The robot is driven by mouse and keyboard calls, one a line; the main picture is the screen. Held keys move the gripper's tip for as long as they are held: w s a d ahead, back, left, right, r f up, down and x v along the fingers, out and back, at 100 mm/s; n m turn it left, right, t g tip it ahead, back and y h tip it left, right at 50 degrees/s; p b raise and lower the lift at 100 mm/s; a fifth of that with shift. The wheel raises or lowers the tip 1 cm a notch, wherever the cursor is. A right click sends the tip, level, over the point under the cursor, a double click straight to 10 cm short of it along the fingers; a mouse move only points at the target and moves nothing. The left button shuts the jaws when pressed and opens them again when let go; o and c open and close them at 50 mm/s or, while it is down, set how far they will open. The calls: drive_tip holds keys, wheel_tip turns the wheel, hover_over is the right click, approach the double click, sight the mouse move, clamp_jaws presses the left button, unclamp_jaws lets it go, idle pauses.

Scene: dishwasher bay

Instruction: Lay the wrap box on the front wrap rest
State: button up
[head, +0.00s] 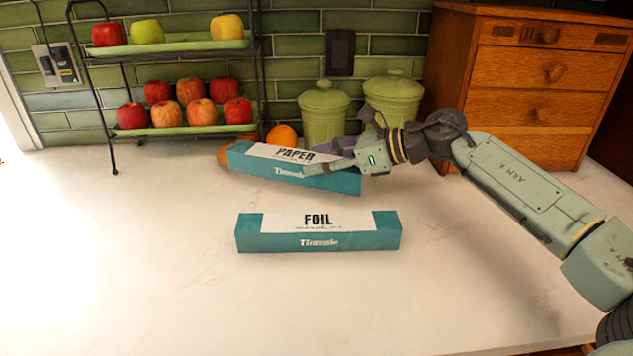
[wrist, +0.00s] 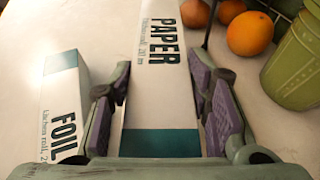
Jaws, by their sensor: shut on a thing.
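A teal and white box marked PAPER (head: 290,170) is toward the back of the counter in the head view, slightly angled. It also runs between my fingers in the wrist view (wrist: 160,80). My gripper (head: 318,162) is shut on this box from its right side, with purple pads (wrist: 222,110) on either side of it. I cannot tell whether the box touches the counter. A similar box marked FOIL (head: 318,232) lies in front of it, apart from it; its end shows at left in the wrist view (wrist: 62,115). I cannot make out a wrap rest.
A two-tier fruit rack (head: 180,130) with apples stands at the back left. Oranges (head: 283,136) and green lidded canisters (head: 323,113) are behind the PAPER box. A wooden drawer chest (head: 540,75) stands at the back right. The counter's front and left (head: 130,260) are clear.

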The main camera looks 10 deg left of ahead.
sight(322, 183)
wheel_tip(322, 183, down, 5)
drive_tip(key=shift+f+p, duration=0.2)
drive_tip(key=shift+p, duration=0.55)
drive_tip(key=shift+f, duration=0.1)
drive_tip(key=shift+f+b, duration=0.1)
drive_tip(key=shift+b, duration=0.2)
drive_tip(key=o, duration=1.3)
drive_tip(key=shift+o, duration=0.2)
